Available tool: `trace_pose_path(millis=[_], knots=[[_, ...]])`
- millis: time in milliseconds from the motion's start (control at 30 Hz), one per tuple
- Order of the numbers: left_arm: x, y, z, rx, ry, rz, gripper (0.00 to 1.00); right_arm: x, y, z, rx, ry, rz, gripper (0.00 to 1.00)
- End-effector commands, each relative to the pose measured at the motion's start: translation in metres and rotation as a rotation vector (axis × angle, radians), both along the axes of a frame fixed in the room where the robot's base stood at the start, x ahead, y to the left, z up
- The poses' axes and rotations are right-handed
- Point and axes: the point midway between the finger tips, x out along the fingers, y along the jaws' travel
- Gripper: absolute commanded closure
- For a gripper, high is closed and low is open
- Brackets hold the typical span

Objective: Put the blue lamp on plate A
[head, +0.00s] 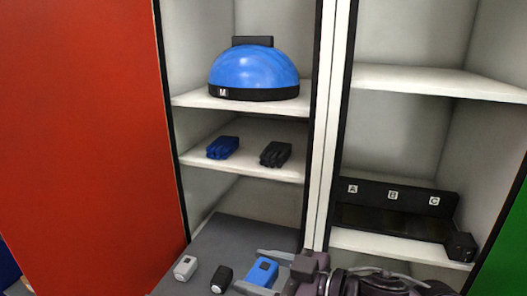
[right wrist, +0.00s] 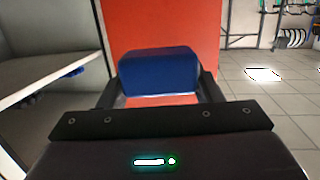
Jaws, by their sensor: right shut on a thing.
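The blue lamp (head: 262,271) is between the fingers of my right gripper (head: 265,272), at the bottom of the head view. In the right wrist view the blue lamp (right wrist: 160,72) fills the space between the two dark fingers, so the gripper is shut on it. I cannot tell whether it still touches the grey surface. The black rack (head: 395,207) with labels A, B and C stands on the lower right shelf. Plate A (head: 352,214) is the dark area below the left label, A. My left gripper is not in view.
A white lamp (head: 185,267) and a black lamp (head: 221,279) stand on the grey surface (head: 235,240). Blue gloves (head: 222,147), dark gloves (head: 275,153) and a blue helmet (head: 254,72) are on the left shelves. A small black box (head: 460,246) stands by the rack's right end.

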Motion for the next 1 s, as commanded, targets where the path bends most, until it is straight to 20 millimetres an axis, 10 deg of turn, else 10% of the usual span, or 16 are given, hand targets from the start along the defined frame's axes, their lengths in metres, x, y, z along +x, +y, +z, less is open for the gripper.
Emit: trace_pose_path(millis=[533, 1000], knots=[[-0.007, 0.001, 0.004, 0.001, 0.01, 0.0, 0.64, 0.048, -0.076, -0.024, -0.004, 0.016, -0.58, 0.65], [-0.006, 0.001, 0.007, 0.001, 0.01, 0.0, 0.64, 0.035, -0.176, -0.092, -0.004, 0.008, -1.045, 0.65]])
